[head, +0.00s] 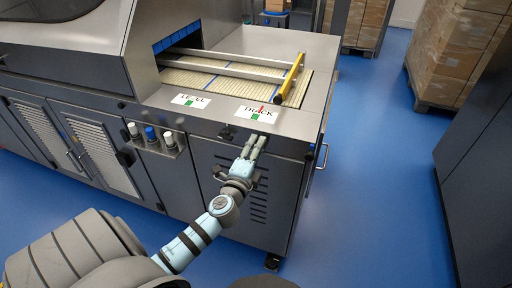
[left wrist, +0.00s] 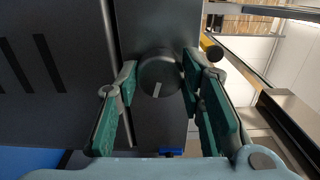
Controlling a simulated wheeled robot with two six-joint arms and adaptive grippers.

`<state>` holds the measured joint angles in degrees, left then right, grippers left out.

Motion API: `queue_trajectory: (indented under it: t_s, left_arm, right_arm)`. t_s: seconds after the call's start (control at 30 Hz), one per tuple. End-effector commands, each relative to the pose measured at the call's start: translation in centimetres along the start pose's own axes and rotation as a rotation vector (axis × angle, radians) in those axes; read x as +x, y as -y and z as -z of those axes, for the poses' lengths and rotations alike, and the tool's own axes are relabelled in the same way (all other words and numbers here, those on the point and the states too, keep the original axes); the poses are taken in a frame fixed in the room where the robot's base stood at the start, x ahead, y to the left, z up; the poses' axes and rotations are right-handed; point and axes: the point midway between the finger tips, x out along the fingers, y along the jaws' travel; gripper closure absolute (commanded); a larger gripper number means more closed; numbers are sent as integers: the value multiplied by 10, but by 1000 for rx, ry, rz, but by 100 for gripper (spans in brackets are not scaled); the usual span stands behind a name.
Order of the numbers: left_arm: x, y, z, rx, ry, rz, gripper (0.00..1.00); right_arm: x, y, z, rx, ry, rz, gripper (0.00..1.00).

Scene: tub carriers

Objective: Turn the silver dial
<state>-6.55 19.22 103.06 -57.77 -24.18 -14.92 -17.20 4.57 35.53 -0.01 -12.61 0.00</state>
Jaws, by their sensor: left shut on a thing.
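The silver dial (left wrist: 160,74) is a round grey knob with a pale pointer line, seen in the left wrist view on a dark panel. The pointer runs down and slightly left in that view. My left gripper (left wrist: 160,78) has its green-padded fingers on both sides of the dial and is shut on it. In the head view my left gripper (head: 256,139) reaches the machine's front just below the TRACK label (head: 257,113); the fingers hide the dial there. My right gripper is not in view.
A LEVEL label (head: 190,101) lies left of TRACK, and a dark knob (head: 227,132) sits on the front edge. A rack holds small bottles (head: 150,135). A yellow bar (head: 290,79) crosses the conveyor's end. Blue floor (head: 370,190) is open at right.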

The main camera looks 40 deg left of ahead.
Motion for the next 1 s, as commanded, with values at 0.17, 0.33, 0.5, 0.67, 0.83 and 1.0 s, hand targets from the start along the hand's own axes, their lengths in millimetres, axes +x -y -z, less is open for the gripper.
queue_trajectory:
  t_s: [0.17,0.33,0.5,0.67,0.83,1.0]
  left_arm:
    - [0,-1,0,53,1,-3,93]
    - [0,-1,0,74,1,-2,93]
    - [0,-1,0,77,1,-2,93]
    - [0,-1,0,76,1,-2,93]
    - [0,-1,0,76,0,-2,45]
    - [0,0,0,75,0,-1,45]
  right_arm:
    - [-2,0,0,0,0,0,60]
    - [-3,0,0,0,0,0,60]
    - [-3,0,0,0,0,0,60]
    - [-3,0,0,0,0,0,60]
    - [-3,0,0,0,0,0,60]
    - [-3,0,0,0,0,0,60]
